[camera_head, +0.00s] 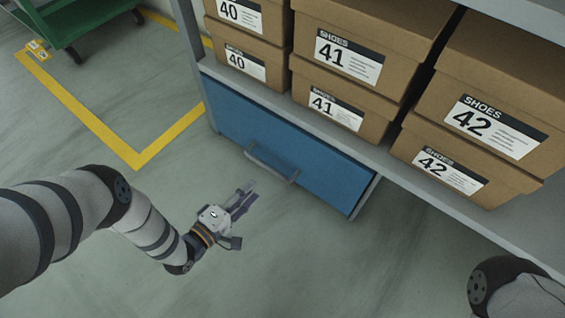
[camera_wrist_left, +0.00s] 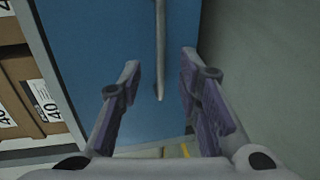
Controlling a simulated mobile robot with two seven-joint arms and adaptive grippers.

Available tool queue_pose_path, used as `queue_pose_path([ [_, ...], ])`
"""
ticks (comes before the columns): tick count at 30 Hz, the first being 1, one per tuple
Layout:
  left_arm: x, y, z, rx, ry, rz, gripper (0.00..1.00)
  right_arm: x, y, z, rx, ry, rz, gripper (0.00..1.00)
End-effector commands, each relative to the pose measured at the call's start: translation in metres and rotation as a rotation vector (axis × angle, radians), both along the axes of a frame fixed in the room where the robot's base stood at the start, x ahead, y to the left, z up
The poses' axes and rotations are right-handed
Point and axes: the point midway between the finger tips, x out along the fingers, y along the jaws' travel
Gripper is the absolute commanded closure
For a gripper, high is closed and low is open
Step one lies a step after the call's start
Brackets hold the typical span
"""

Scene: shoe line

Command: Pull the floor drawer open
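The floor drawer (camera_head: 310,175) has a blue front and sits low under the shelf of shoe boxes. Its front looks flush with the unit. A grey bar handle (camera_head: 270,167) runs across the upper part of the front. My left gripper (camera_head: 248,192) is open and empty, just in front of the handle and apart from it in the head view. In the left wrist view the handle (camera_wrist_left: 160,45) stands upright in the picture, ahead of and between the two spread fingers (camera_wrist_left: 160,75), with the blue drawer front (camera_wrist_left: 100,45) behind. My right gripper is not in view.
Several shoe boxes (camera_head: 343,56) stand stacked on the grey shelf (camera_head: 390,169) above the drawer. A green cart (camera_head: 85,20) stands at the far left. Yellow tape (camera_head: 85,113) marks the floor. The floor in front of the drawer is clear.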

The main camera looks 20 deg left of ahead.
Motion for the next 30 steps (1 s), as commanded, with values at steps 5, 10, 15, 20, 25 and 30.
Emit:
queue_pose_path([
  [5,0.042,-0.016,-0.011,0.0,-0.001,0.0,0.69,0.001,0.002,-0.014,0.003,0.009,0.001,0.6],
  [10,0.078,-0.029,-0.018,0.002,0.0,0.0,0.69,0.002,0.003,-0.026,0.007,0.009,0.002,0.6],
  [15,0.096,-0.036,-0.021,0.001,0.003,0.0,0.69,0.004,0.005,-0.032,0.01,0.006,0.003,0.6],
  [20,0.099,-0.037,-0.021,0.002,0.003,0.001,0.69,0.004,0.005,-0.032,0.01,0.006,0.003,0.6],
  [25,0.099,-0.037,-0.021,0.002,0.003,0.0,0.78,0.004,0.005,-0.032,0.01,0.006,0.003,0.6],
  [30,0.099,-0.037,-0.021,0.002,0.003,0.0,1.0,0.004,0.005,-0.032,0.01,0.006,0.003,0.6],
])
